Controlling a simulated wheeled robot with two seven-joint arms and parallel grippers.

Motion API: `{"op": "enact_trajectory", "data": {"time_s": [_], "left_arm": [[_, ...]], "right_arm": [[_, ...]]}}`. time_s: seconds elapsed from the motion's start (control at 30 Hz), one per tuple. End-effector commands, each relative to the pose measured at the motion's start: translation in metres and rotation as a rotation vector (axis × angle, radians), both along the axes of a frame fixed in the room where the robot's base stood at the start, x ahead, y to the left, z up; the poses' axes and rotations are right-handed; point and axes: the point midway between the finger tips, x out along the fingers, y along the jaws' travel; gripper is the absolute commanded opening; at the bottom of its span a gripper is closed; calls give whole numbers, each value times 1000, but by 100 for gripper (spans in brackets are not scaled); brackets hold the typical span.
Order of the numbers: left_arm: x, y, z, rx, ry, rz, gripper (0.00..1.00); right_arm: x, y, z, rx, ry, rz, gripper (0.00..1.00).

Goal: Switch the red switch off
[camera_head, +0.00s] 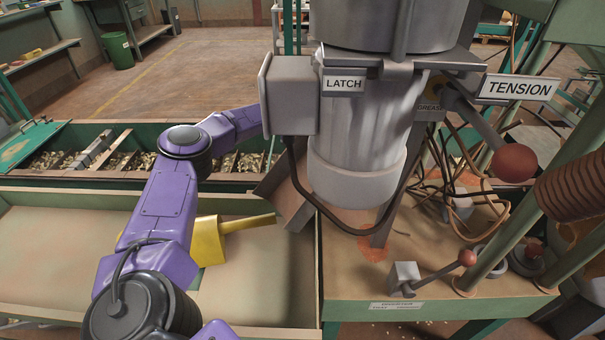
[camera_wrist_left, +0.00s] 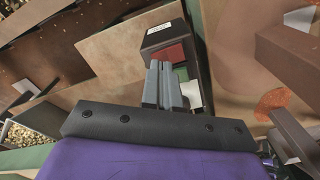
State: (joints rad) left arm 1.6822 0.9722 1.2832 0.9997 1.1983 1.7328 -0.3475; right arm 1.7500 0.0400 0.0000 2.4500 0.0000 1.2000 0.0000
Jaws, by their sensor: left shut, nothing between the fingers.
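In the left wrist view a dark switch box with a small white label on top carries the red switch (camera_wrist_left: 168,52). A green part (camera_wrist_left: 182,74) sits just below the red face, partly covered by my fingers. My left gripper (camera_wrist_left: 161,66) is shut and empty, with its fingertips right at the lower edge of the red switch. I cannot tell whether they touch it. In the head view my purple left arm reaches forward, and its gripper is hidden behind a grey box (camera_head: 290,96). The red switch cannot be made out there. My right gripper is not in view.
The metal hopper (camera_head: 357,150) with a LATCH label stands beside the grey box. A TENSION lever with a red knob (camera_head: 513,163) juts out at right. A smaller red-knobbed lever (camera_head: 467,258) is on the bench. A yellow scoop-like tool (camera_head: 208,241) lies in the tray (camera_head: 262,285).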

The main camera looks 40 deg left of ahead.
Motion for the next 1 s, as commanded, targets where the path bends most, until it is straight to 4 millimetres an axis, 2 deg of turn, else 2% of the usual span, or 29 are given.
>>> {"op": "enact_trajectory", "data": {"time_s": [1.0], "left_arm": [[0,0,-7,0,0,0,0]], "right_arm": [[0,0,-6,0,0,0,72]]}}
